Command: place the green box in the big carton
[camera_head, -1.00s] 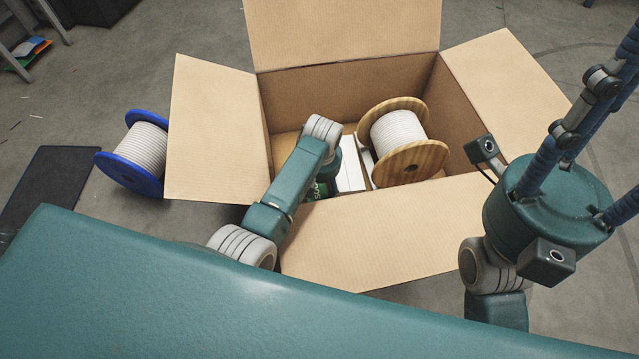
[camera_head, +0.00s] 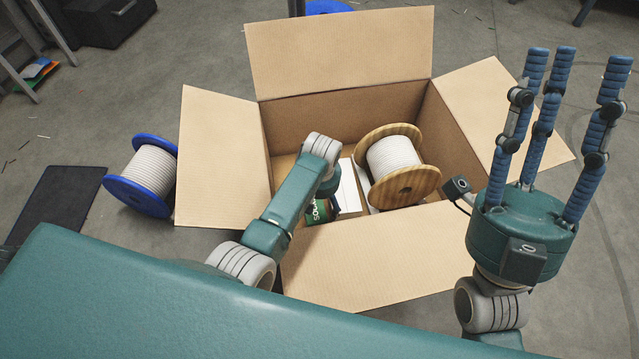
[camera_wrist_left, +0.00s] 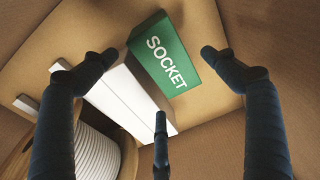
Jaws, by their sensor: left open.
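The big carton (camera_head: 348,112) stands open on the floor with its flaps spread. The green box (camera_wrist_left: 168,62), marked SOCKET, is inside it and appears to lie on the carton's bottom. In the head view only a small part of the green box (camera_head: 317,213) shows beside my left arm. My left gripper (camera_wrist_left: 158,76) is inside the carton with its three fingers spread above the green box; no finger visibly touches it. My own arm hides these fingers in the head view. My right gripper (camera_head: 575,58) is open and empty, fingers up, to the right of the carton.
In the carton, a white box (camera_head: 347,188) lies beside the green box, and a wooden spool (camera_head: 410,186) of white cable stands to the right. A blue spool (camera_head: 147,177) stands outside, left of the carton. A dark mat (camera_head: 58,205) lies further left.

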